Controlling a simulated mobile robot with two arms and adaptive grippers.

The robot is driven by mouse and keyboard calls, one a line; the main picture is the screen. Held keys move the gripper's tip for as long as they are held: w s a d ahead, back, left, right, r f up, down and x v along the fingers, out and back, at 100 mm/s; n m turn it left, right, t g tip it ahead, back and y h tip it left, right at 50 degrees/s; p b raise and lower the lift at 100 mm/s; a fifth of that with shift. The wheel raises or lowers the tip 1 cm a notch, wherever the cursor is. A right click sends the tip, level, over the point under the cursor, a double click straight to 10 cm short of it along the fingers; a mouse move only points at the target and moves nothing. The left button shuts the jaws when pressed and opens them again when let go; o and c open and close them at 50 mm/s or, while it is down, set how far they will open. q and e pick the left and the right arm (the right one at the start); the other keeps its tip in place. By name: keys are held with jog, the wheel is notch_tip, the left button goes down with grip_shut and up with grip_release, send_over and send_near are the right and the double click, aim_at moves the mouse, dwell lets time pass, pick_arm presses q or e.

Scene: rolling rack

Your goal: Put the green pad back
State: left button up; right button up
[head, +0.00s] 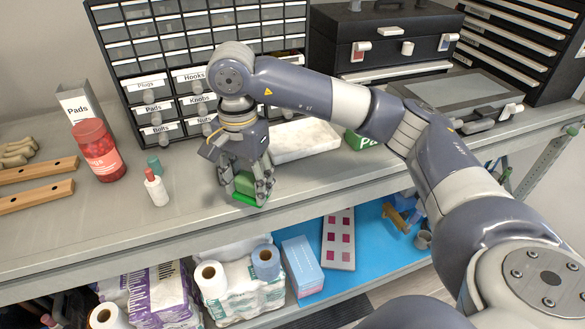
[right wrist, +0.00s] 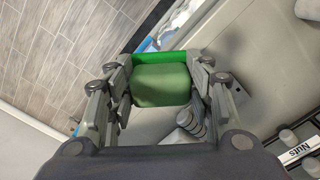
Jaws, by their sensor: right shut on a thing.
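My right gripper (head: 250,190) points down over the front part of the grey shelf top. It is shut on the green pad (head: 246,182), with fingers on both sides of it. The pad has a dull green body and a brighter green strip along its lower front edge. In the right wrist view the pad (right wrist: 162,86) sits between the fingers, with the bright strip at its far side. I cannot tell whether the pad touches the shelf. A green box marked "Pa" (head: 362,140) is partly hidden behind my arm. A white holder labelled "Pads" (head: 77,107) stands at the left. My left gripper is not in view.
A drawer cabinet (head: 150,62) with labelled drawers stands behind the gripper, beside a black toolbox (head: 378,25).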

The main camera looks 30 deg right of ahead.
jog(key=w+d+p, duration=0.1)
jog(key=d, duration=0.3)
jog(key=w+d+p, duration=0.1)
jog(key=d+p, duration=0.1)
jog(key=d, duration=0.2)
jog(key=w+d+f+p, duration=0.1)
jog(key=d, duration=0.4)
jog(key=shift+f+p, duration=0.2)
jog(key=shift+p, duration=0.2)
notch_tip(320, 180, down, 3)
jog(key=shift+r+p, duration=0.1)
jog(key=shift+p, duration=0.8)
jog(key=shift+w+f, duration=0.1)
jog(key=shift+f, duration=0.25)
jog(key=o, duration=0.9)
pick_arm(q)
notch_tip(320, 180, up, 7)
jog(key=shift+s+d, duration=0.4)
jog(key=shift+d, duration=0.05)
pick_arm(e)
jog(key=shift+o, duration=0.2)
